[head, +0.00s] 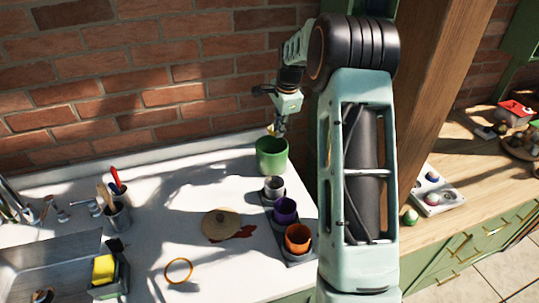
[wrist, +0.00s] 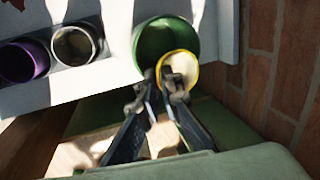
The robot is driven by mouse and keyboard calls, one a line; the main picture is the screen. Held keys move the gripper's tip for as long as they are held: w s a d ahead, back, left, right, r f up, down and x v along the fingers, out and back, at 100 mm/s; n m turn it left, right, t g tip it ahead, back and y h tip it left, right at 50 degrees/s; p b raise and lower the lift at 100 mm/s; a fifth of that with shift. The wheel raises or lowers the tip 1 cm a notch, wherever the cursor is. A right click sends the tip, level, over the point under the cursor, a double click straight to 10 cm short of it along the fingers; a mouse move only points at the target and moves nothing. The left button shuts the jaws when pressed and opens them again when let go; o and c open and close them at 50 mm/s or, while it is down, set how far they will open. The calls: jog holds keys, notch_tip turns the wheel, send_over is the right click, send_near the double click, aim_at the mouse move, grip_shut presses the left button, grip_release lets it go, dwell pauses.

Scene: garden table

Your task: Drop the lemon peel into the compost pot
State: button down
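The lemon peel (wrist: 184,66) is a yellow-rimmed cup with a pale inside, in the wrist view at my fingertips. My gripper (wrist: 162,78) is shut on its near-left rim, one finger seeming to reach inside it. The compost pot (wrist: 152,42) is green and open, and lies behind the peel in the wrist view. In the head view my gripper (head: 277,130) points down over the green pot (head: 272,158) at the table's back edge. A small bit of the yellow peel (head: 270,129) shows just above the pot's rim.
A grey cup (head: 274,187), a purple cup (head: 285,211) and an orange cup (head: 298,239) stand in a row before the pot. A round tan lid (head: 221,223) and an orange ring (head: 178,271) lie on the white table. A brick wall (head: 150,75) rises close behind.

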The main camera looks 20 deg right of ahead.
notch_tip(320, 180, down, 6)
jog(key=b, duration=0.3)
jog(key=shift+r, duration=0.2)
jog(key=c, duration=2.1)
grip_release()
jog(key=shift+r, duration=0.1)
jog(key=v, duration=1.2)
